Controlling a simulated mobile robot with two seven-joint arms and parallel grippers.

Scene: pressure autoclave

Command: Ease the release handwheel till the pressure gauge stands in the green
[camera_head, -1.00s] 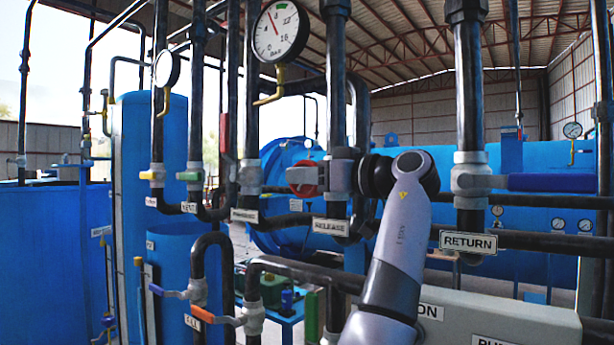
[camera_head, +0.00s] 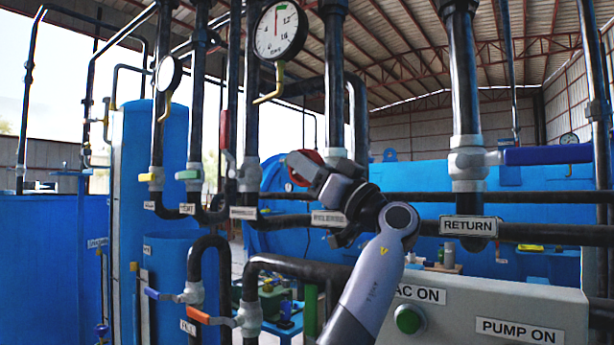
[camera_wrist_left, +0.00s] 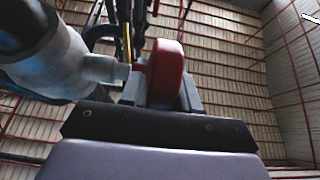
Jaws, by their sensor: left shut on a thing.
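The red release handwheel (camera_head: 312,156) sits on the pipe above the RELEASE label (camera_head: 329,219). My left gripper (camera_head: 302,165) is shut on its rim, tilted, with the fingers pointing up and left. In the left wrist view the red wheel (camera_wrist_left: 165,72) stands between the fingers, its stem running left to a grey valve body. The pressure gauge (camera_head: 280,30) hangs above left, with a white dial. Its red needle points almost straight up, close to the small green band at the top; whether it lies inside the band is too small to tell. My right gripper is out of view.
A RETURN pipe with a blue lever (camera_head: 547,155) stands to the right. A grey control box (camera_head: 490,304) with a green button (camera_head: 409,319) is at lower right. Lower pipes with blue and orange levers (camera_head: 207,316) stand at left.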

